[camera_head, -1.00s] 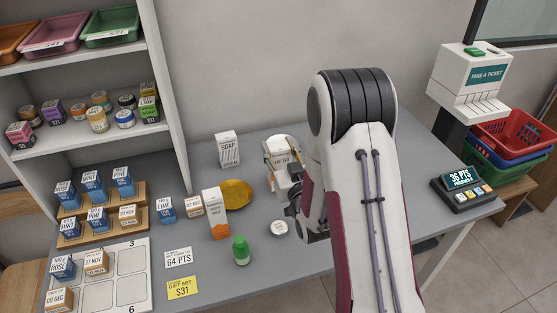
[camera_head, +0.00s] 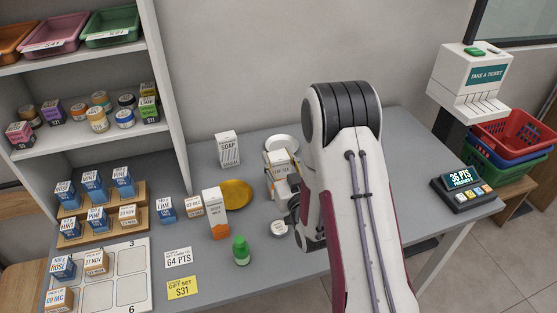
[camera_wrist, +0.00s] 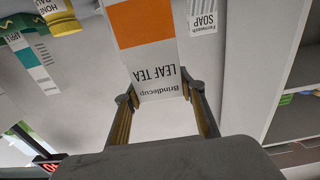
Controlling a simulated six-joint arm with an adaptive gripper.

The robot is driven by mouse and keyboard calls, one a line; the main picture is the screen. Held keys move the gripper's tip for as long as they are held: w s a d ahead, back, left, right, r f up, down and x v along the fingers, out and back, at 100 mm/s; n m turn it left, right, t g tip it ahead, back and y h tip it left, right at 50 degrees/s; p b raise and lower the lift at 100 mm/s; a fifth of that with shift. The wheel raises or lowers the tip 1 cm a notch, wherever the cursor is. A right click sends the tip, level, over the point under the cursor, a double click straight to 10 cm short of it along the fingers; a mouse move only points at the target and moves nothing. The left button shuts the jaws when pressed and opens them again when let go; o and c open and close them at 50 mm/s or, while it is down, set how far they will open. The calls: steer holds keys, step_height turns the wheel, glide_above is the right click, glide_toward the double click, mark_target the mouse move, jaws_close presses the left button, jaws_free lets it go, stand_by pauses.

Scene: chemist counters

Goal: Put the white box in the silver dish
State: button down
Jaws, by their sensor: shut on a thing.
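The white box (camera_head: 280,159) is between my gripper's fingers in the head view, mostly covered by the gripper and arm. The wrist view shows a white box with an orange band and "LEAF TEA" text (camera_wrist: 155,72) between the fingertips. My gripper (camera_head: 283,172) is shut on it, one finger on each side; it also shows in the wrist view (camera_wrist: 163,100). The silver dish (camera_head: 281,143) is on the counter, just behind the held box in the head view and partly hidden by it. I cannot tell whether the box touches the counter.
A gold dish (camera_head: 237,193) lies to the left. A white and orange carton (camera_head: 214,214), a green-capped bottle (camera_head: 240,251), a round tin (camera_head: 279,227) and a soap box (camera_head: 227,149) stand around the gripper. The ticket machine (camera_head: 475,85) and points display (camera_head: 462,190) are at right.

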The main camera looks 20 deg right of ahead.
steer(key=shift+f, duration=0.45)
steer(key=c, duration=1.3)
jaws_free()
steer(key=shift+o, duration=0.2)
steer(key=shift+s, duration=3.8)
steer(key=shift+w+r, duration=0.15)
steer(key=shift+r, duration=0.1)
